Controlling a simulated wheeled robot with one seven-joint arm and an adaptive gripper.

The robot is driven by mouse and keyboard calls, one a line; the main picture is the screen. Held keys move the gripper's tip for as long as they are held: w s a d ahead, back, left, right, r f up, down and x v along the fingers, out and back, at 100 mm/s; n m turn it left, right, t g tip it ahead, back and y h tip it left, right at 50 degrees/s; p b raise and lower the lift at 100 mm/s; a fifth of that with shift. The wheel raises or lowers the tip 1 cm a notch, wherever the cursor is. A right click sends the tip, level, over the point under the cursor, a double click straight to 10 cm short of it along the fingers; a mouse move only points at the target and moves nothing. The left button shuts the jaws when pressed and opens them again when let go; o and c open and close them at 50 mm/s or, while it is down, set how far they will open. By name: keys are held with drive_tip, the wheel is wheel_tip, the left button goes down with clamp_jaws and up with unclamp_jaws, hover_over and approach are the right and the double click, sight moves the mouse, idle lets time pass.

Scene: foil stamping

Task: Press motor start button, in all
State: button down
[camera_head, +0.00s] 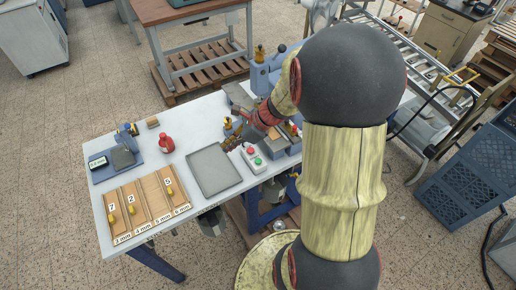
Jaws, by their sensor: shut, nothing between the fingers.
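A small light control box (247,161) sits near the right part of the white table. It carries a red button (250,150) and a green button (258,161). No label on either button is readable. My gripper (228,146) is shut and empty. It hangs just left of and behind the box, near the back right corner of the grey tray. Its fingertips are small and dark here. I cannot tell whether they touch anything.
The grey tray (214,170) lies left of the box. A wooden sorting tray (141,190), a red bottle (166,145) and a blue scale (104,172) stand further left. A blue machine (262,78) stands behind my gripper. My arm hides the table's right end.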

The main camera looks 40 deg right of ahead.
drive_tip(key=d+f+m+t+p, duration=0.2)
drive_tip(key=d+m+p, duration=0.1)
drive_tip(key=d+m, duration=0.5)
drive_tip(key=m+h+p, duration=0.1)
drive_tip(key=m+p, duration=0.1)
drive_tip(key=m, duration=0.3)
hover_over(259, 159)
wheel_tip(259, 159, down, 3)
drive_tip(key=shift+s+f+t, duration=0.15)
drive_tip(key=shift+f+t, duration=0.1)
drive_tip(key=shift+t, duration=0.15)
drive_tip(key=shift+f, duration=0.15)
wheel_tip(259, 159, down, 8)
drive_tip(key=b, duration=0.7)
drive_tip(key=shift+f, duration=0.2)
drive_tip(key=shift+f+b, duration=0.15)
drive_tip(key=shift+b, duration=0.2)
drive_tip(key=shift+f, duration=0.25)
